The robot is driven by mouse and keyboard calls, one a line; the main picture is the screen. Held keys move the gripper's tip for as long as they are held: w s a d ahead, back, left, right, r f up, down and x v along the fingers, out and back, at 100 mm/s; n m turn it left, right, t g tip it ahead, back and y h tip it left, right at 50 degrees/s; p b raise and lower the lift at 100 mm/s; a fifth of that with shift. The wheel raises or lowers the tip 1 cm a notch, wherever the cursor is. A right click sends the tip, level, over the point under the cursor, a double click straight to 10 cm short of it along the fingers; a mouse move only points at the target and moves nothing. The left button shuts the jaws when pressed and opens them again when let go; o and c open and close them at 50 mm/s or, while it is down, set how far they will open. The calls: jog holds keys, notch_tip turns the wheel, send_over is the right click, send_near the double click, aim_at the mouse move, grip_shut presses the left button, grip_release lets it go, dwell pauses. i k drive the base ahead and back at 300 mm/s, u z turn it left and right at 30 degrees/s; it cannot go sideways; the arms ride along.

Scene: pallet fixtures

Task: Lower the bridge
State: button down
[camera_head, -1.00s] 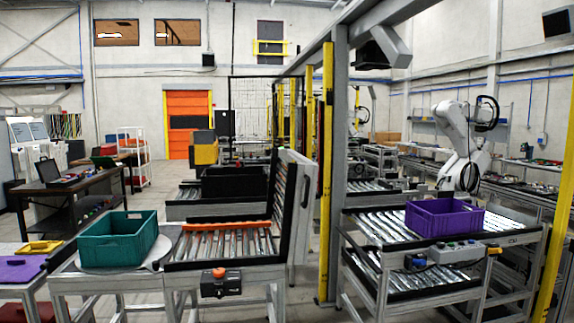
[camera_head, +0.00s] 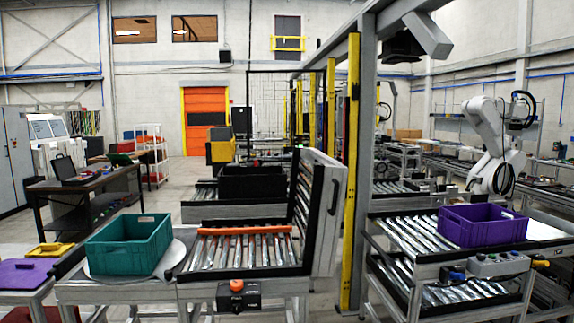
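The bridge (camera_head: 301,215) looks like the hinged roller section that stands raised, close to upright, at the right end of the left conveyor. Its dark side rail and a pale side plate with a dark handle (camera_head: 333,197) face me. The left conveyor's rollers (camera_head: 238,251) lie flat beside it, with an orange bar (camera_head: 244,230) across their far end. A control box with an orange-red button (camera_head: 237,286) hangs on the conveyor's front. My gripper is not in view.
A teal crate (camera_head: 130,246) sits on a round plate left of the rollers. A purple crate (camera_head: 482,224) sits on the right conveyor, which has a grey control box (camera_head: 498,263). A yellow post (camera_head: 350,170) and grey column stand between the conveyors. A white robot arm (camera_head: 493,145) stands behind.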

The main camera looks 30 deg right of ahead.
aim_at(317, 193)
jog(key=z, duration=0.1)
jog(key=i, duration=1.5)
jog(key=z, duration=0.8)
